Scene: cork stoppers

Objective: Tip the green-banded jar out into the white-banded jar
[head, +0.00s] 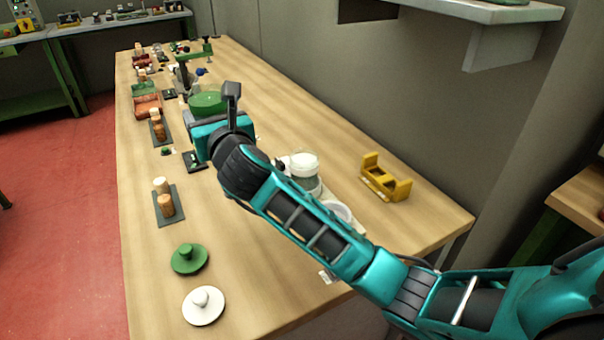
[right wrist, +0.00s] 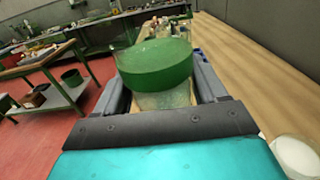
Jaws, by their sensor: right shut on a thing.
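My right gripper (head: 212,112) is shut on the green-banded jar (head: 207,102) over the left part of the bench. In the right wrist view the jar's wide green band (right wrist: 158,72) rises above the fingers, with clear glass (right wrist: 165,100) between them. The jar looks about upright; its contents cannot be made out. The white-banded jar (head: 304,168) stands on the bench behind my right forearm, which hides part of it. A white round top (right wrist: 296,156) shows at the lower right of the right wrist view. My left gripper is not in view.
A green knobbed lid (head: 189,259) and a white knobbed lid (head: 203,306) lie at the near end. Corks stand on a dark mat (head: 169,205). A yellow holder (head: 386,179) stands at the right. A shelf (head: 480,12) juts from the wall.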

